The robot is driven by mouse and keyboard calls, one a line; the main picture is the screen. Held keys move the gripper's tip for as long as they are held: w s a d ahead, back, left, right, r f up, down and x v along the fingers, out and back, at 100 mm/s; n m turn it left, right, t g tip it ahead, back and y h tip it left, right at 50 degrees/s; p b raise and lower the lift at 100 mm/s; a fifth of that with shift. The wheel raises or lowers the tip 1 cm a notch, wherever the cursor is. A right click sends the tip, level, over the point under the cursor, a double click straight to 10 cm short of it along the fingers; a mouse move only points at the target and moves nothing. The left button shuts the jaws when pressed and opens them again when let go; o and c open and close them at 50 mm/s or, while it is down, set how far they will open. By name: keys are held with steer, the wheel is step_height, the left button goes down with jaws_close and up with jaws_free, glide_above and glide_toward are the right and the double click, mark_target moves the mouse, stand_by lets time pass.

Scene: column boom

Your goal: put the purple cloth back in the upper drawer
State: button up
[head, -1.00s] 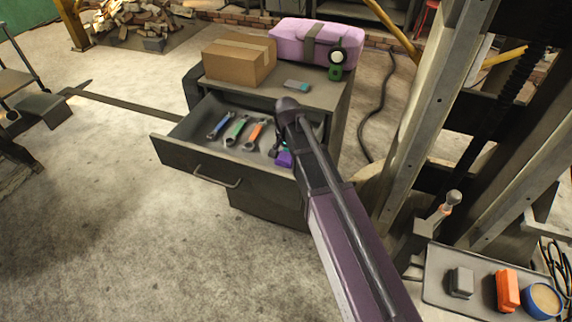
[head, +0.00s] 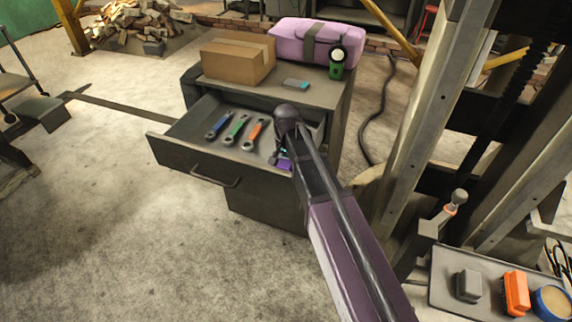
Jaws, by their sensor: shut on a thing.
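The upper drawer (head: 180,160) of the dark grey cabinet is pulled open. Three wrenches, blue (head: 217,126), green (head: 236,130) and orange (head: 255,134), lie side by side inside it. My gripper (head: 281,156) is at the right end of the drawer, mostly hidden behind my arm. It is shut on the purple cloth (head: 285,164), of which only a small patch shows. The cloth is over or in the drawer's right part; I cannot tell whether it touches the floor of the drawer.
A tray (head: 450,258) with a grey block, orange brush and blue tin is at lower right.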

mark_target(287, 161)
steer(key=shift+f, duration=0.15)
steer(key=o, duration=0.7)
steer(key=shift+r, duration=0.25)
step_height(287, 161, up, 12)
steer(key=p, duration=1.2)
steer(key=shift+s, duration=0.1)
stand_by(0.7)
steer(key=s+d+n, duration=0.1)
steer(key=s+d, duration=0.3)
steer(key=d, duration=0.2)
steer(key=s+d+n, duration=0.1)
steer(key=s+d, duration=0.4)
steer(key=d, duration=0.1)
steer(key=s+d+n, duration=0.2)
steer(key=s+d, duration=0.3)
steer(key=d, duration=0.1)
steer(key=shift+s+d, duration=0.25)
steer(key=shift+d, duration=0.1)
